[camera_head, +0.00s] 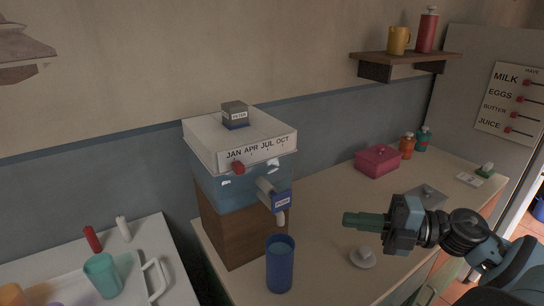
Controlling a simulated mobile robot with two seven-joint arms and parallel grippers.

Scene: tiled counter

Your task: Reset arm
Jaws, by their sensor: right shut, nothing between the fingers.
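My right gripper (352,219) comes in from the right and is shut with nothing in it. It hangs in the air over the counter (324,265), to the right of the water dispenser (245,180). Its fingertips point left toward the dispenser's tap (279,201), apart from it. A blue cup (280,265) stands upright on the counter below the tap, to the lower left of the gripper. My left gripper is not in view.
A small white round object (362,258) lies below my right gripper. A pink box (378,161) and two bottles (407,146) stand farther back. A tray (60,288) with a teal cup (103,275) is at the lower left. A wall shelf (405,58) is at upper right.

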